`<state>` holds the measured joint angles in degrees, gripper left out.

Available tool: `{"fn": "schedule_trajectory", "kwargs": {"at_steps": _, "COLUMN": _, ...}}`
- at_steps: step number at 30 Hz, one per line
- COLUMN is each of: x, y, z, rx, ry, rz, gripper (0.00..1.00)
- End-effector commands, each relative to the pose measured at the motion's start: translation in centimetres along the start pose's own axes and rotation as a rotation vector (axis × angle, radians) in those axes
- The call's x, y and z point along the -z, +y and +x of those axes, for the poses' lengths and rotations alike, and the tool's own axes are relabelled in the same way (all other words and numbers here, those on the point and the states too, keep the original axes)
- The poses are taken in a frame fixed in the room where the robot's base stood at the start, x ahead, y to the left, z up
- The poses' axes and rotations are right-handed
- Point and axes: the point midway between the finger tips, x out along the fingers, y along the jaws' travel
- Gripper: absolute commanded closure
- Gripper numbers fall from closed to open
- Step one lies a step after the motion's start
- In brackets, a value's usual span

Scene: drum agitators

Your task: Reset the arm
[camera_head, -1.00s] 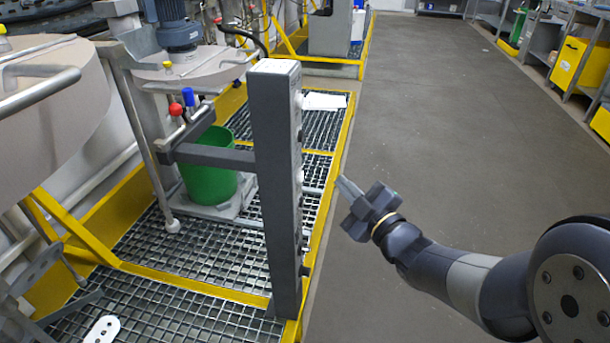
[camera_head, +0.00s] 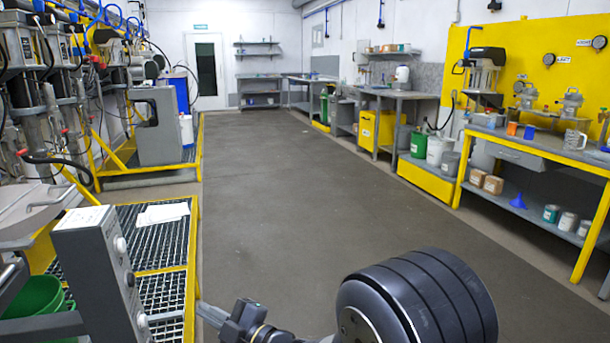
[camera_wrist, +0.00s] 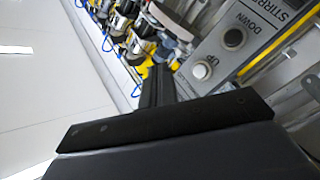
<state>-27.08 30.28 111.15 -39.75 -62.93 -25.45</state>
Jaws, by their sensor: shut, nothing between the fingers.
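My gripper (camera_head: 208,312) is at the bottom of the head view, left of the middle, its narrow fingers pointing left toward the grey control post (camera_head: 98,270). The fingers are shut and hold nothing. Whether the tips touch the post cannot be told. In the wrist view the dark shut fingers (camera_wrist: 158,86) point up, with the control panel (camera_wrist: 225,45) close by on the right. That panel has round buttons and lettering reading "STIRRER", "DOWN" and "UP".
A grated platform with a yellow edge (camera_head: 192,250) lies at the left, with a green bucket (camera_head: 35,298) beside the post. A long workbench (camera_head: 545,150) runs along the right. The grey floor (camera_head: 280,180) between them is clear.

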Motion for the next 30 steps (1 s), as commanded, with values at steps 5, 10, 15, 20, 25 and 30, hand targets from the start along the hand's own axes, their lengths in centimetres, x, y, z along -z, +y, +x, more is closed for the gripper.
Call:
{"fn": "schedule_trajectory", "kwargs": {"at_steps": 5, "x": -0.5, "y": 0.5, "z": -0.7, "rx": 0.0, "ry": 0.0, "rz": 0.0, "gripper": 1.0}}
{"fn": "schedule_trajectory", "kwargs": {"at_steps": 10, "x": -0.5, "y": 0.6, "z": -0.8, "rx": 0.0, "ry": 0.0, "rz": 0.0, "gripper": 1.0}}
{"fn": "schedule_trajectory", "kwargs": {"at_steps": 15, "x": -0.5, "y": 0.6, "z": -0.8, "rx": 0.0, "ry": 0.0, "rz": 0.0, "gripper": 1.0}}
{"fn": "schedule_trajectory", "kwargs": {"at_steps": 20, "x": -0.3, "y": 0.4, "z": -0.6, "rx": 0.001, "ry": 0.001, "rz": 0.001, "gripper": 1.0}}
{"fn": "schedule_trajectory", "kwargs": {"at_steps": 25, "x": 0.3, "y": -0.2, "z": 0.3, "rx": 0.002, "ry": 0.002, "rz": 0.001, "gripper": 1.0}}
{"fn": "schedule_trajectory", "kwargs": {"at_steps": 30, "x": 1.5, "y": -1.3, "z": 1.8, "rx": 0.003, "ry": 0.004, "rz": 0.0, "gripper": 1.0}}
